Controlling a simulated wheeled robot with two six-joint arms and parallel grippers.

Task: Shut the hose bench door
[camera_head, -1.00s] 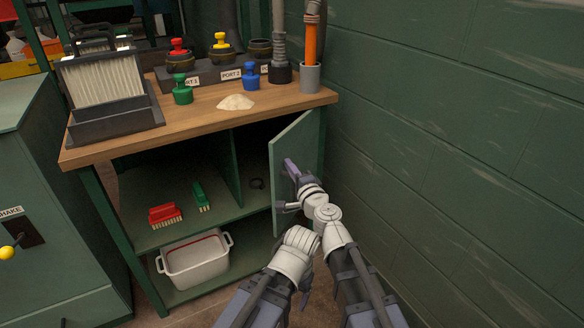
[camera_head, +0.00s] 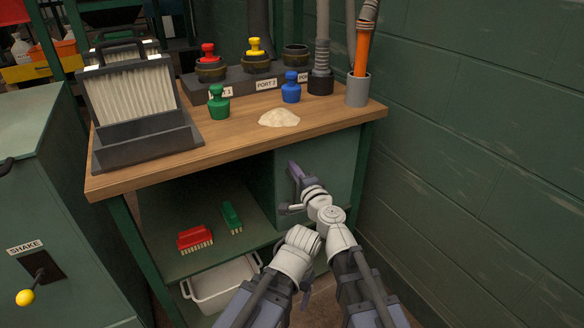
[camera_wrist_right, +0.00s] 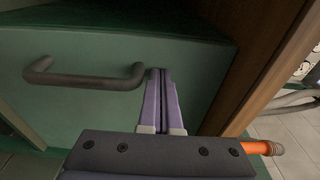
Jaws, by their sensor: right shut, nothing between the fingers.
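The hose bench door (camera_head: 340,178) is the green panel under the right part of the bench top. It lies nearly in line with the bench front and covers the right compartment; whether a small gap remains I cannot tell. Its dark bar handle (camera_wrist_right: 85,75) shows in the right wrist view. My right gripper (camera_head: 292,168) is shut and empty, its fingertips at the door face, beside the handle's end; in the right wrist view the purple fingers (camera_wrist_right: 160,85) seem to touch the panel. The left arm's end points down low in the head view, its fingers unclear.
The wooden bench top (camera_head: 240,145) carries a filter box (camera_head: 140,125), coloured plugs, a powder pile (camera_head: 279,118) and a hose holder (camera_head: 357,90). Brushes (camera_head: 195,238) lie on the open left shelf, above a white tub (camera_head: 222,285). A green wall (camera_head: 480,150) bounds the right.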

